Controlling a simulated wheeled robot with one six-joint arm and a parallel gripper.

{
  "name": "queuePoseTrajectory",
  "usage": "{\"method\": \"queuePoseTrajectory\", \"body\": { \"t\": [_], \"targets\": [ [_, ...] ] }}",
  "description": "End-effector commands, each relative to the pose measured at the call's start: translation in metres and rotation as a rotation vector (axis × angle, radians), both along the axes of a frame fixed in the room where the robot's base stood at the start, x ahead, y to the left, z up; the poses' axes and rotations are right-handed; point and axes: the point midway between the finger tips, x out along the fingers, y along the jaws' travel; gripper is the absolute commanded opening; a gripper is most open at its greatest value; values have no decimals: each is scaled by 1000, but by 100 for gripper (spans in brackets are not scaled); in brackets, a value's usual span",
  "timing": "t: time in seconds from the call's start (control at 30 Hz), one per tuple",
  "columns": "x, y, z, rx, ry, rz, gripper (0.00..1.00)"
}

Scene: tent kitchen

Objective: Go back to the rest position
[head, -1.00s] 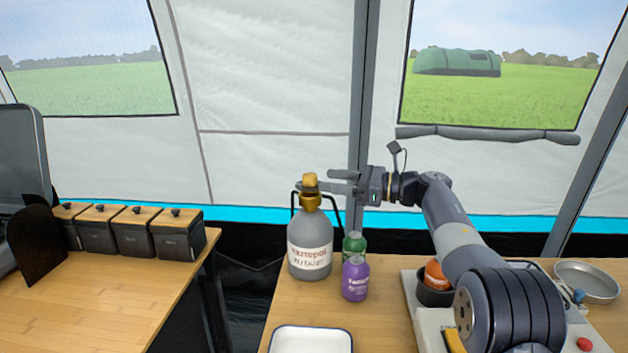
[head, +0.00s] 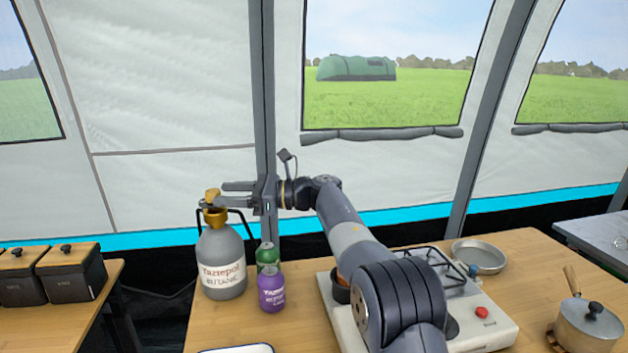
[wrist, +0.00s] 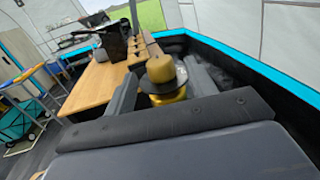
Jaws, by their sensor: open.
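My gripper (head: 236,194) is open, at the end of my raised arm in the head view. Its fingers point left, at the height of the wooden-capped top of the grey gas bottle (head: 221,262). In the wrist view the bottle's cap (wrist: 161,69) shows between the two fingers (wrist: 165,92). Whether the fingers touch the cap cannot be told. The bottle stands upright on the wooden table (head: 205,325).
A purple canister (head: 271,288) and a green one (head: 267,256) stand right of the bottle. A stove (head: 480,322), a metal pan (head: 479,257) and a lidded pot (head: 588,326) are farther right. Black boxes (head: 72,275) stand on the left counter.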

Motion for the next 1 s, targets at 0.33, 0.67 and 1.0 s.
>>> {"method": "queuePoseTrajectory", "body": {
  "t": [0.33, 0.67, 1.0],
  "targets": [
    [-3, 61, 0, 0, 0, 1, 53],
    [-2, 60, 0, 0, 0, -30, 53],
    [-2, 60, 2, -1, 0, -23, 53]
  ]
}}
